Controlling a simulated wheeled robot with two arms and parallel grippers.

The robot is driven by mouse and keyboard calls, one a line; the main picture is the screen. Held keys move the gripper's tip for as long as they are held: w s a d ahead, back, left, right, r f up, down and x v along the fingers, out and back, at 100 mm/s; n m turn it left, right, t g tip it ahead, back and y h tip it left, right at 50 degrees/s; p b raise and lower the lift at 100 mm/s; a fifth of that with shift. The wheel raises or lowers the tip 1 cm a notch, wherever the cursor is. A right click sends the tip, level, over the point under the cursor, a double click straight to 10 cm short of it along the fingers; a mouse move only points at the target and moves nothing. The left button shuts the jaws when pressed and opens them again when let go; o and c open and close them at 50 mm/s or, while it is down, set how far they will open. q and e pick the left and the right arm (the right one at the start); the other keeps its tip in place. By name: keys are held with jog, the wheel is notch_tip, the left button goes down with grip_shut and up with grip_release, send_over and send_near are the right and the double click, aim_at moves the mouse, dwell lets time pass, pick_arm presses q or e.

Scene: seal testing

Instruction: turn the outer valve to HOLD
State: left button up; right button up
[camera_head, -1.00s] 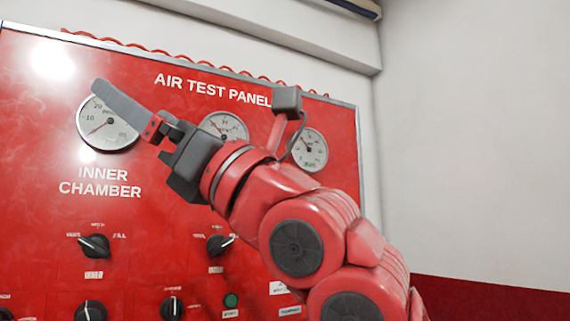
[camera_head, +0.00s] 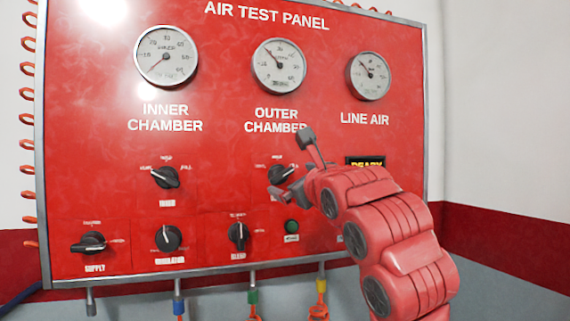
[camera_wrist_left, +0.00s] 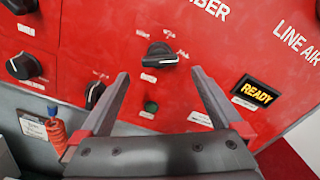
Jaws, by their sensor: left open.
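The outer valve (camera_head: 281,174) is a black knob under the OUTER CHAMBER gauge on the red panel. Its pointer is turned to the right, towards the FILL side; the small lettering is blurred. It also shows in the left wrist view (camera_wrist_left: 160,55), just beyond the fingertips and roughly midway between them. My left gripper (camera_wrist_left: 160,74) is open and empty, with its fingers apart and pointing at the panel. In the head view my left gripper (camera_head: 279,191) is just below the knob, partly hidden by its own wrist. My right gripper is in neither view.
The inner valve (camera_head: 166,177) is to the left. Below are the supply (camera_head: 89,242), regulator (camera_head: 168,238) and bleed (camera_head: 238,236) knobs. A green button (camera_head: 292,226) is under the outer valve. A lit READY sign (camera_wrist_left: 256,92) is to its right.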

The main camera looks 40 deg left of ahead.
aim_at(283, 176)
pick_arm(q)
jog(key=p+x, duration=0.2)
jog(key=x, duration=0.2)
jog(key=shift+w+a+r, duration=0.15)
jog(key=shift+a, duration=0.2)
jog(key=shift+x, duration=0.75)
jog(key=c, duration=1.3)
